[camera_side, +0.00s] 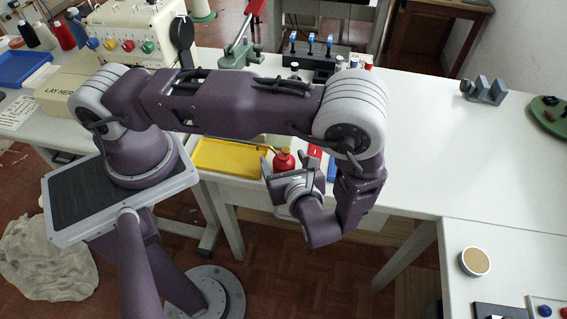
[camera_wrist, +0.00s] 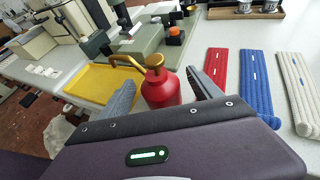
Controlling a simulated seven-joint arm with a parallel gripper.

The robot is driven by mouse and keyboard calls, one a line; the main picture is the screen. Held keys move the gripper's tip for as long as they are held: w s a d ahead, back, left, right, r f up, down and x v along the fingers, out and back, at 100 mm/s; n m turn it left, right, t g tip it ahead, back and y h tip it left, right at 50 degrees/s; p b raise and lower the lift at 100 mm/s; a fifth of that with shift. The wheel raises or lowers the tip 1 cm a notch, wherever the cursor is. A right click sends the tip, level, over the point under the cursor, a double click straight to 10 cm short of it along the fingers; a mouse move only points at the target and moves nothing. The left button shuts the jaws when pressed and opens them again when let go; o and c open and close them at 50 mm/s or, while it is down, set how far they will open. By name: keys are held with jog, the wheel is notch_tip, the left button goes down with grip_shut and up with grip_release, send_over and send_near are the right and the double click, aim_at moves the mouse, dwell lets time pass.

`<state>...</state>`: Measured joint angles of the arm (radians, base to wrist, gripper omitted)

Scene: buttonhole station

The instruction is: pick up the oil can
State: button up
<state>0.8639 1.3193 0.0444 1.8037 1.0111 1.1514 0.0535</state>
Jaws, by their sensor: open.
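The oil can is red with a brass spout and pump top. In the wrist view the oil can (camera_wrist: 161,88) stands upright between the two grey fingers of my gripper (camera_wrist: 164,90), which are apart on either side of it. Its lower part is hidden behind the gripper body. In the side view the oil can (camera_side: 284,161) stands near the table's front edge, just behind my gripper (camera_side: 287,180). The gripper is open, and I cannot tell whether either finger touches the can.
A yellow tray (camera_wrist: 99,83) lies left of the can. Red (camera_wrist: 221,72), blue (camera_wrist: 258,84) and white (camera_wrist: 294,92) folded strips lie to its right. A green-grey machine (camera_wrist: 150,48) stands behind. The white table (camera_side: 440,150) is largely clear on the right.

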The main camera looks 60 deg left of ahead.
grip_shut()
jog(key=shift+r, duration=0.1)
